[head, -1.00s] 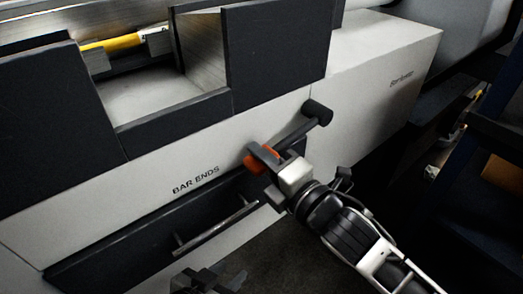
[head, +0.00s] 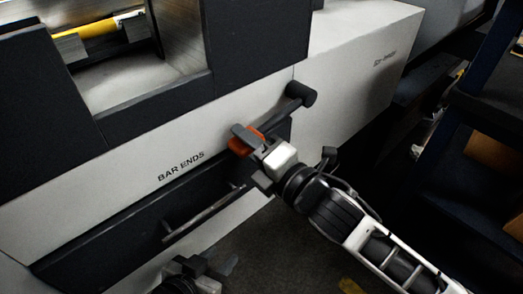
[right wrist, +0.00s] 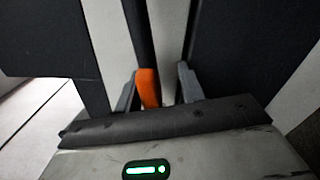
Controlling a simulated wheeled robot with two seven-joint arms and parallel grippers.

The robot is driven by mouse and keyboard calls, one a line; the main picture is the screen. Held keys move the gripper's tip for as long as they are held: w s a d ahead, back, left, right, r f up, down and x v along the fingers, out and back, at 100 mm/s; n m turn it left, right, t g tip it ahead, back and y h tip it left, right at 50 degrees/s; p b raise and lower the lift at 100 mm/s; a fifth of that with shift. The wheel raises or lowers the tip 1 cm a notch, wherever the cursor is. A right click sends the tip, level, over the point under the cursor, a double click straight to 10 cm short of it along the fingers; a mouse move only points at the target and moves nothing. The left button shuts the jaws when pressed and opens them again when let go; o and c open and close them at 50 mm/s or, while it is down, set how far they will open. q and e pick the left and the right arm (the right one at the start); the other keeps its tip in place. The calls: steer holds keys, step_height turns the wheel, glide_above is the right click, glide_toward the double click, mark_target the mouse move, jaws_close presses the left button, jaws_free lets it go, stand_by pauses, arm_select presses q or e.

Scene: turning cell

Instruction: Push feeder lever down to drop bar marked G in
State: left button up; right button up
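The feeder lever is a dark arm (head: 279,111) running down-left from a round black hub (head: 300,93) to an orange grip (head: 241,146). My right gripper (head: 253,160) is at the grip in the head view. In the right wrist view the orange grip (right wrist: 148,87) stands between my two fingers, close to the left one, with a gap to the right one. A yellow bar (head: 98,27) lies in the machine's opening at upper left; no letter is readable on it. My left gripper (head: 200,268) is at the bottom edge, away from the lever, partly cut off.
A dark drawer front (head: 110,232) with a bar handle (head: 205,215) sits below the label BAR ENDS, close to my right gripper. A dark blue rack (head: 470,150) stands at the right. The floor between shows some free room.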

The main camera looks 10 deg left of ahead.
steer(key=shift+f, duration=0.3)
step_height(320, 180, up, 9)
steer(key=m+p, duration=0.2)
steer(key=m, duration=0.1)
steer(key=m+p, duration=0.1)
steer(key=m, duration=0.2)
steer(key=shift+w+r+m+p, duration=0.1)
steer(key=shift+r+m+p, duration=0.1)
steer(key=shift+m+p, duration=0.2)
steer(key=shift+d, duration=0.4)
steer(key=b+v, duration=0.2)
steer(key=v, duration=1.3)
steer(key=s+d+f+m+h, duration=0.1)
steer(key=d+f+m+h, duration=0.2)
steer(key=f+m, duration=0.4)
steer(key=s+d+f+m+h, duration=0.1)
steer(key=d+f+m+h, duration=0.2)
steer(key=f+m, duration=0.4)
steer(key=s+d+f+m+h, duration=0.1)
steer(key=d+f+m+h, duration=0.2)
steer(key=f+m, duration=0.4)
step_height(320, 180, down, 6)
steer(key=shift+d+r+h+b, duration=0.25)
steer(key=shift+d+h+b, duration=0.15)
steer(key=shift+h, duration=0.1)
